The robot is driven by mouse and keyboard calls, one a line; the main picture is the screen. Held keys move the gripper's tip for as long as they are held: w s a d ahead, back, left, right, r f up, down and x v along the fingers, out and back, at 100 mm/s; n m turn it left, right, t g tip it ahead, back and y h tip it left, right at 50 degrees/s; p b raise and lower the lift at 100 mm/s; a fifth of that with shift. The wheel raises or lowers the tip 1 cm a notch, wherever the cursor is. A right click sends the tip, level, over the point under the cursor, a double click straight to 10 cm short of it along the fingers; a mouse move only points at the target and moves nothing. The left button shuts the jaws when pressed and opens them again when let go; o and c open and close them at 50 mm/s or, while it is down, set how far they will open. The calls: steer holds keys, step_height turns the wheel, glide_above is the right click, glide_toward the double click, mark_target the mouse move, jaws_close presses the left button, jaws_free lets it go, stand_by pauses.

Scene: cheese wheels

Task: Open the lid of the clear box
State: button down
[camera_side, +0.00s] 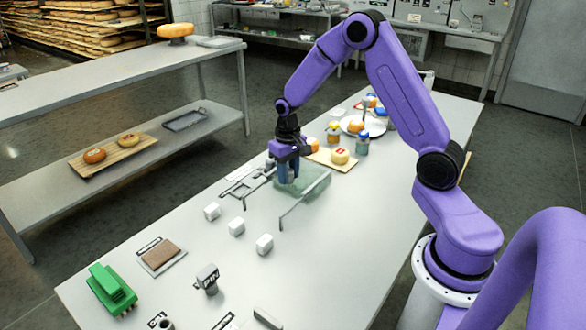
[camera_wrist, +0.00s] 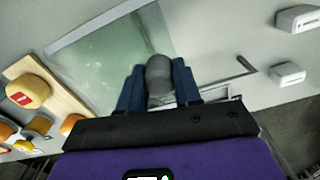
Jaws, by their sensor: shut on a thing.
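The clear box (camera_side: 314,186) is greenish and see-through, and sits near the middle of the table. In the wrist view the clear box (camera_wrist: 105,60) shows ahead of the fingers. My gripper (camera_side: 289,178) is at the box's left part, pointing down. In the wrist view my gripper (camera_wrist: 158,85) has its blue fingers closed on both sides of a rounded grey knob (camera_wrist: 159,70). The knob appears to belong to the lid, but its join is hidden. I cannot tell whether the lid is raised.
Thin metal frames (camera_side: 302,203) stand close by the box. White blocks (camera_side: 237,227) lie in front.

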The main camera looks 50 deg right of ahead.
steer(key=a, duration=0.9)
steer(key=shift+a, duration=0.3)
steer(key=c, duration=0.8)
jaws_free()
step_height(320, 180, up, 18)
steer(key=shift+f, duration=0.25)
